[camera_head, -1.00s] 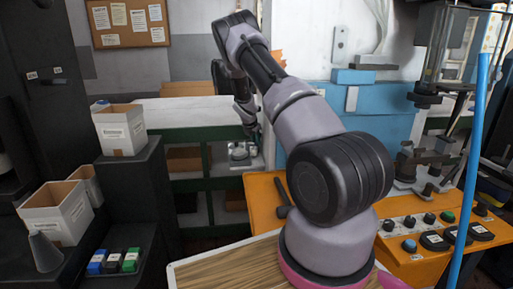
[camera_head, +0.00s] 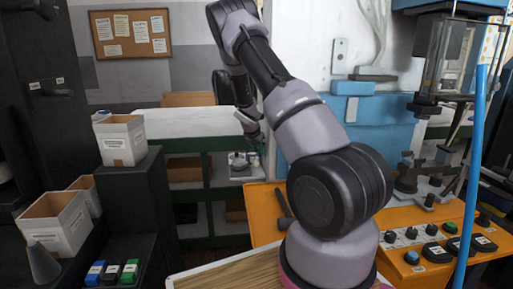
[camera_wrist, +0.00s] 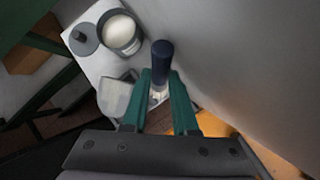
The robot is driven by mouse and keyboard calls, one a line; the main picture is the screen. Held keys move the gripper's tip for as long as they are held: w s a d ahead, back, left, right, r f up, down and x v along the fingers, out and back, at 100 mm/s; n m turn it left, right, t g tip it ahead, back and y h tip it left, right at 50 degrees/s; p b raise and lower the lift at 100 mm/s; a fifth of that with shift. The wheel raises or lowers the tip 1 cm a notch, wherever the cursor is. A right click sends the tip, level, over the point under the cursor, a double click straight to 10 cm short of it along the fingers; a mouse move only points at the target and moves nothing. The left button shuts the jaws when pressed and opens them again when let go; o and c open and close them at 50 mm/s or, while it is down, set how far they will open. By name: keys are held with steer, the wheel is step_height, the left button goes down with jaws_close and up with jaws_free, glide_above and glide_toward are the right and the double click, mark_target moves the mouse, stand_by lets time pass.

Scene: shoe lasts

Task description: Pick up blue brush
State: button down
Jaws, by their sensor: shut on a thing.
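The blue brush (camera_wrist: 161,62) shows in the wrist view as a dark blue, rounded handle with a paler part below it between the fingers. My gripper (camera_wrist: 161,80) has green fingers closed on the brush from both sides. Its lower end is partly hidden by the fingers.
In the wrist view a round tub with pale contents (camera_wrist: 121,33) and a grey lid (camera_wrist: 84,38) stand on a white surface, near a clear container (camera_wrist: 116,97). A large pale wall (camera_wrist: 250,70) rises close on the right. An orange workbench (camera_head: 262,212) stands right of the shelf.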

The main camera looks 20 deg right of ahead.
steer(key=s+a, duration=0.3)
steer(key=s, duration=0.8)
steer(key=s+a, duration=0.3)
steer(key=s, duration=0.9)
steer(key=shift+s+a, duration=0.3)
